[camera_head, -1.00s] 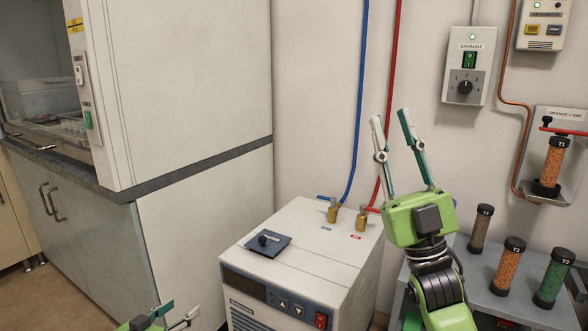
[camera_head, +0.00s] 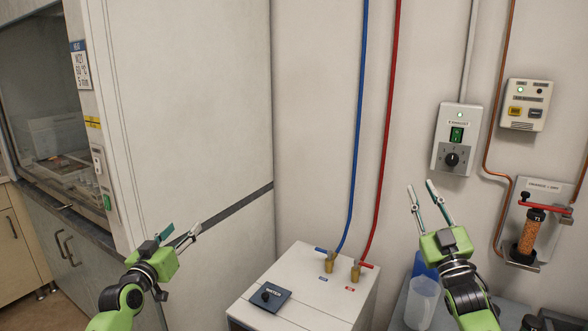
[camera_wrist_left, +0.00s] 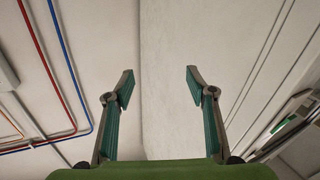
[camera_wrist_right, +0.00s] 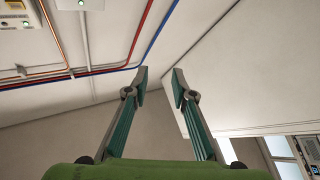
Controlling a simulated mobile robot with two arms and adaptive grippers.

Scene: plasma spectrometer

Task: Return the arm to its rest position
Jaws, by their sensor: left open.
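My left gripper (camera_head: 185,228) is raised in front of the white side panel of the fume hood, at the lower left of the head view. Its jaws are apart and empty in the left wrist view (camera_wrist_left: 158,80). My right gripper (camera_head: 420,186) points up in front of the wall, below the exhaust box. Its fingers are apart with nothing between them in the right wrist view (camera_wrist_right: 159,78). Both arms come in from the bottom edge of the head view; neither gripper appears to touch anything.
A white chiller (camera_head: 300,265) with blue and red hoses stands between the arms. A clear beaker (camera_head: 422,303) is beside my right arm. An exhaust box (camera_head: 458,140) and a cartridge holder (camera_head: 531,230) are on the wall. The fume hood (camera_head: 185,130) fills the left.

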